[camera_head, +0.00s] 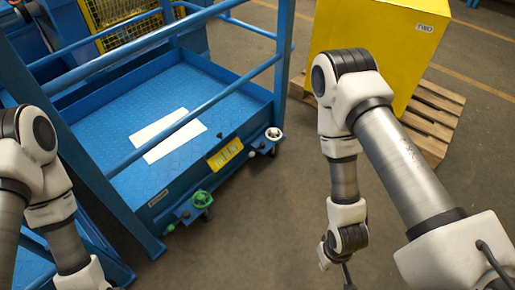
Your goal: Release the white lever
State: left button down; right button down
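A small round white part (273,134), which may be the white lever, sits at the right front corner of the blue platform (185,85). A green knob (202,199) sits on the platform's near front edge. Between them is a yellow plate (225,153) with a small pale bar beside it. My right arm hangs to the right of the platform, with its wrist near the bottom edge, well away from the white part. Its gripper is cut off below the picture. My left arm is at the lower left and its gripper is also out of the picture.
Blue rails and posts (279,60) frame the platform and stand beside the white part. A white sheet (152,122) lies on the platform floor. A yellow box (392,35) stands on a wooden pallet (438,110) at upper right. Floor between platform and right arm is clear.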

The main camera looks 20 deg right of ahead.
aim_at(262, 144)
jog(key=i+l+u, duration=0.5)
jog(key=i+l, duration=0.15)
jog(key=i+l+u, duration=0.25)
jog(key=l, duration=0.2)
jog(key=i+l+u, duration=0.25)
jog(key=l, duration=0.25)
